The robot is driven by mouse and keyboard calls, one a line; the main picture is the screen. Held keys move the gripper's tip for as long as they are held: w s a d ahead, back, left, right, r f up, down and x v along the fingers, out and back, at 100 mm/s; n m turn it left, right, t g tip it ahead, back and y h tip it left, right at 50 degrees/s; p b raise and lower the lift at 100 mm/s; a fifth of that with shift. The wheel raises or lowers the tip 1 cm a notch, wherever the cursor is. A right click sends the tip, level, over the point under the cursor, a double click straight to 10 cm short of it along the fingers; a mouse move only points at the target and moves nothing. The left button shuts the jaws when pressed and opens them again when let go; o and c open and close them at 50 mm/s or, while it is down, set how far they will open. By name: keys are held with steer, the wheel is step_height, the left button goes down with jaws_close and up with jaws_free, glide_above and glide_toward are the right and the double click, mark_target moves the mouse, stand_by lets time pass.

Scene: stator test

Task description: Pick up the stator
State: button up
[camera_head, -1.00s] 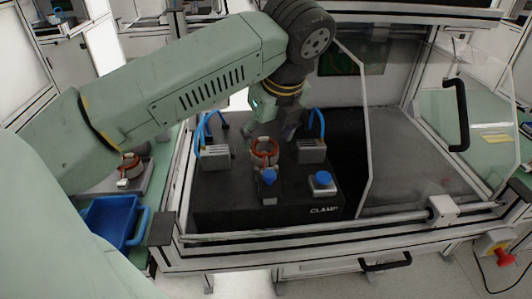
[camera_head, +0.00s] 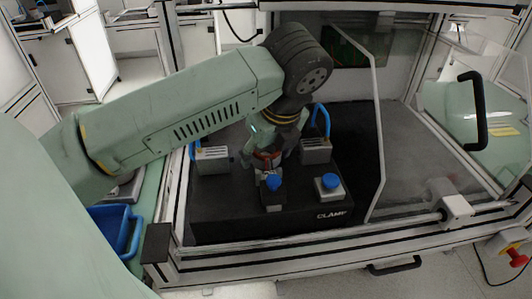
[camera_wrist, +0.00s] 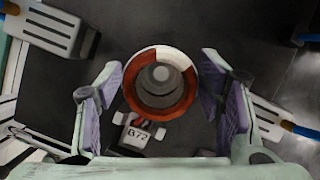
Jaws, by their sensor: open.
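The stator (camera_wrist: 181,101) is a ring with orange-red windings and white parts, with a grey round core in its middle. It sits in the clamp fixture (camera_head: 230,212), a black block marked CLAMP. In the wrist view a small connector tagged B72 (camera_wrist: 139,134) lies at its near side. My gripper (camera_wrist: 161,88) is open, with one finger on each side of the stator and dark gaps between the pads and the ring. In the head view the stator (camera_head: 264,163) is partly hidden by my gripper (camera_head: 266,158).
Grey clamp jaws stand left (camera_head: 213,159) and right (camera_head: 315,151) of the stator, with blue hoses. Two blue knobs (camera_head: 273,182) (camera_head: 330,181) are in front. A clear door panel (camera_head: 368,130) stands at the right. A blue bin (camera_head: 112,226) is at the left.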

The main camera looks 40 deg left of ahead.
mark_target(261, 151)
steer(key=c, duration=1.4)
step_height(261, 151, up, 10)
steer(key=p, duration=0.3)
steer(key=shift+g+h, duration=0.4)
steer(key=shift+h, duration=0.2)
steer(key=shift+d+b+x, duration=0.2)
steer(key=shift+b+x, duration=0.55)
steer(key=shift+x, duration=0.35)
steer(key=shift+d+b+x, duration=0.15)
steer(key=shift+b+x, duration=0.55)
steer(key=shift+x, duration=0.4)
steer(key=shift+d+b+x, duration=0.2)
steer(key=shift+b+x, duration=0.55)
steer(key=shift+x, duration=0.35)
